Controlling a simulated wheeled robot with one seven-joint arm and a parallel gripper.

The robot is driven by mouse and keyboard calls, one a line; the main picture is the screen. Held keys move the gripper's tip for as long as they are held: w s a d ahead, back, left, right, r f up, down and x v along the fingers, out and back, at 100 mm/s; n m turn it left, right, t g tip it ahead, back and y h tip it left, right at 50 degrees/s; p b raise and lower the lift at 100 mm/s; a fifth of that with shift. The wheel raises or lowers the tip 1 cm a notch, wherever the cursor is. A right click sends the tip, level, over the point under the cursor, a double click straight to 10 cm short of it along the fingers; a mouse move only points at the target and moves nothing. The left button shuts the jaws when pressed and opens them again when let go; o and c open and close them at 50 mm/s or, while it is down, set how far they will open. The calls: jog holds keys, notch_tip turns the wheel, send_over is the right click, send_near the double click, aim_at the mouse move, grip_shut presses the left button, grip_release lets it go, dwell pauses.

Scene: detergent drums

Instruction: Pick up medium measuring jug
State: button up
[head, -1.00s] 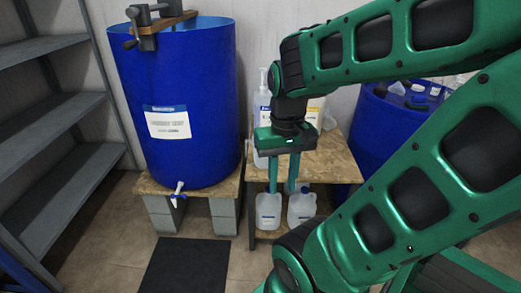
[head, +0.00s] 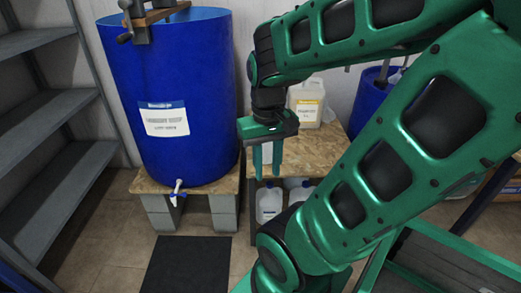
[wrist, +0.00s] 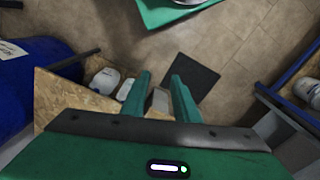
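I cannot make out the medium measuring jug for certain in either current view; my arm covers much of the right side in the head view. My gripper (head: 268,175) points down in front of the wooden stand, left of the middle of the head view. In the wrist view its two green fingers (wrist: 160,76) are apart with a clear gap, and nothing is held between them. A round pale object (wrist: 195,2), cut off by the top edge of the wrist view, lies on a green surface; I cannot tell what it is.
A large blue drum (head: 170,85) stands on a block-supported board at left. A labelled canister (head: 309,103) stands on the wooden stand (head: 312,150), with white jugs (head: 269,203) below. Another blue drum (head: 368,102) is partly hidden. Grey shelves (head: 45,120) line the left.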

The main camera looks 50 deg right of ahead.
jog(key=w+d+f+n+h, duration=0.6)
jog(key=w+d+f, duration=0.2)
jog(key=d, duration=0.4)
jog(key=w+d+f+n+h, duration=0.55)
jog(key=w+d+f, duration=0.2)
jog(key=d, duration=0.45)
jog(key=w+a+f+n+t, duration=0.1)
jog(key=w+f+n+t, duration=0.5)
jog(key=n, duration=0.4)
jog(key=w+a+f+n+t, duration=0.1)
jog(key=w+f+n+t, duration=0.25)
jog(key=w+n, duration=0.6)
jog(key=shift+n+y, duration=0.25)
jog(key=shift+n, duration=0.25)
jog(key=x, duration=0.3)
jog(key=s+x, duration=0.1)
jog(key=x, duration=0.2)
jog(key=d+f+x, duration=0.1)
jog(key=x, duration=0.2)
jog(key=shift+s+d, duration=0.1)
jog(key=shift+s, duration=0.05)
grip_shut()
